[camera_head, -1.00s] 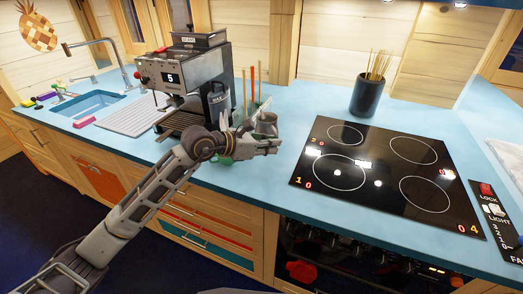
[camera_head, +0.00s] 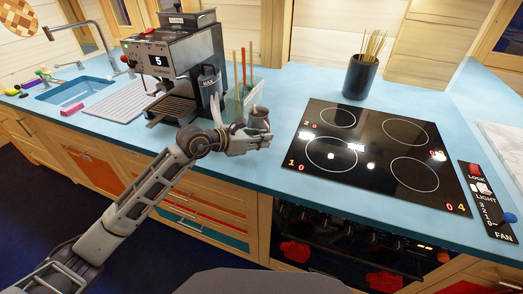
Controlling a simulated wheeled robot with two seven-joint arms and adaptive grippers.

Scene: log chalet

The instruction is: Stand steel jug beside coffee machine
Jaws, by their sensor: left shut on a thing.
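The coffee machine (camera_head: 178,57) stands on the blue counter, left of centre, with a "5" on its display. The steel jug (camera_head: 258,118) is just right of the machine, past a glass holder with sticks. My left gripper (camera_head: 254,136) is at the jug, shut on it; its fingers cover the lower part of the jug. I cannot tell whether the jug's base touches the counter. The jug looks about upright. My right gripper does not show.
A glass holder with upright sticks (camera_head: 243,72) stands between machine and jug. A black hob (camera_head: 375,150) lies to the right, with a dark pot of sticks (camera_head: 360,78) behind it. A sink (camera_head: 75,90) and ribbed drainer (camera_head: 118,101) are at left. Counter between jug and hob is clear.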

